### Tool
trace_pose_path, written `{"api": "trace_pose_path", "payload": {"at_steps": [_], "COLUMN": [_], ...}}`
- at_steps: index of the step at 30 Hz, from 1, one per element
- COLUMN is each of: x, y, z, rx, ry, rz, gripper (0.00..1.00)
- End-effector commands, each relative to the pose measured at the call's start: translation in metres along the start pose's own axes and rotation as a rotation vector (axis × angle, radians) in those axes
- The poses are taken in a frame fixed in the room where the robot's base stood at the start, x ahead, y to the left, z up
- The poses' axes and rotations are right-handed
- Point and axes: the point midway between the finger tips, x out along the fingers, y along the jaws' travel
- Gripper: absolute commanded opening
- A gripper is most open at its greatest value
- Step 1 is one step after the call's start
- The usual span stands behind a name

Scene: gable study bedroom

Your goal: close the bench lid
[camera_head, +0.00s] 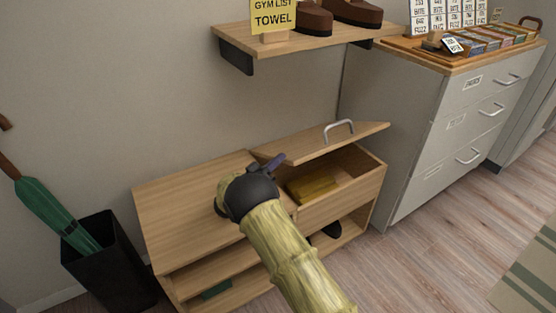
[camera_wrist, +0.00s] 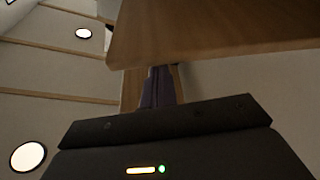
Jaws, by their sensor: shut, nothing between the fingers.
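The wooden bench (camera_head: 190,200) stands against the wall, with a hinged lid (camera_head: 318,142) over its right half. My gripper (camera_head: 277,160) is shut and empty at the left edge of the lid. In the wrist view, the dark fingers (camera_wrist: 160,88) point up toward a wooden panel (camera_wrist: 215,30), apparently the lid. I cannot tell whether they touch it.
A black bin (camera_head: 112,262) with a green umbrella (camera_head: 55,212) stands left of the bench. A grey drawer cabinet (camera_head: 425,140) stands close on the right. A wall shelf (camera_head: 290,42) with shoes hangs above.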

Motion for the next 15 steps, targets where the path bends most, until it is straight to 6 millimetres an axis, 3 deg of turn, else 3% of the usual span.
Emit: {"api": "trace_pose_path", "payload": {"at_steps": [8,14,15], "x": [0.003,0.020,0.010], "y": [0.003,0.013,0.010], "z": [-0.011,-0.037,-0.035], "rx": [0.001,0.000,-0.006], "ry": [0.000,-0.008,-0.008], "rz": [0.000,0.010,0.006], "gripper": [0.00,0.00,0.00]}}
